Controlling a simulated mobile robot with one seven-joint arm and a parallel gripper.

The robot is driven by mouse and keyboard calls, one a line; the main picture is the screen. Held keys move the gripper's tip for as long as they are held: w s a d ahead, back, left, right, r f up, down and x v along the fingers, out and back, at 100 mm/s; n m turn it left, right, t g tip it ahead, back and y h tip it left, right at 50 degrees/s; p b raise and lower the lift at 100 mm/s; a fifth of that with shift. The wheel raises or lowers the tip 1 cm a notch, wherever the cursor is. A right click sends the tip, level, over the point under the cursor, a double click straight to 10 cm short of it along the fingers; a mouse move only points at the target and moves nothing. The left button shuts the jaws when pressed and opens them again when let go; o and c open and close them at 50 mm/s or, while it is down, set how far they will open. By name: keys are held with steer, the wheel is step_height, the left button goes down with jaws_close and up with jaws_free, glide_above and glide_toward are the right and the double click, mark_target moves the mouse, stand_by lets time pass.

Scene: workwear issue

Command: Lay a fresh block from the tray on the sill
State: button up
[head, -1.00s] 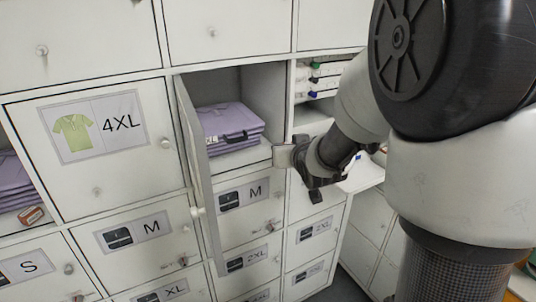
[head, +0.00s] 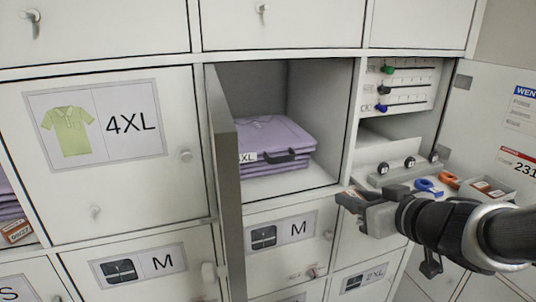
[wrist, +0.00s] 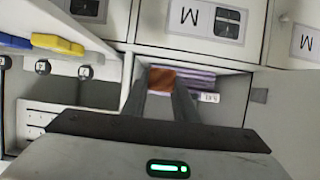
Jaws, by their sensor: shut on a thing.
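My gripper (head: 352,203) is in front of the lockers, just right of and below the open compartment's lower right corner in the head view. In the wrist view its two fingers (wrist: 172,95) are shut on an orange-brown block (wrist: 160,80); I cannot pick the block out clearly in the head view. The open compartment holds folded purple garments (head: 272,140), and its pale sill (head: 290,184) is bare in front of them. The small tray (head: 512,196) on the right shelf holds brown labelled blocks (head: 489,187).
The compartment's door (head: 228,190) stands open on its left side. Another labelled block (head: 17,232) sits in the far-left compartment. An open door (head: 505,125) stands at right.

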steer(key=shift+w+a+r+p, duration=0.1)
steer(key=shift+w+r+p, duration=0.15)
steer(key=shift+p, duration=0.25)
steer(key=w+a+p, duration=0.2)
steer(key=w+p, duration=0.3)
steer(key=p, duration=0.1)
glide_above(312, 181)
steer(key=shift+s+d+f, duration=0.1)
steer(key=shift+s+f, duration=0.15)
steer(key=shift+s, duration=0.05)
steer(key=f, duration=0.3)
steer(key=shift+w+f+b, duration=0.1)
steer(key=shift+w+b, duration=0.25)
steer(key=shift+f, duration=0.15)
steer(key=shift+f+b, duration=0.3)
steer(key=o, duration=1)
steer(key=shift+r, duration=0.1)
steer(key=shift+o, duration=0.2)
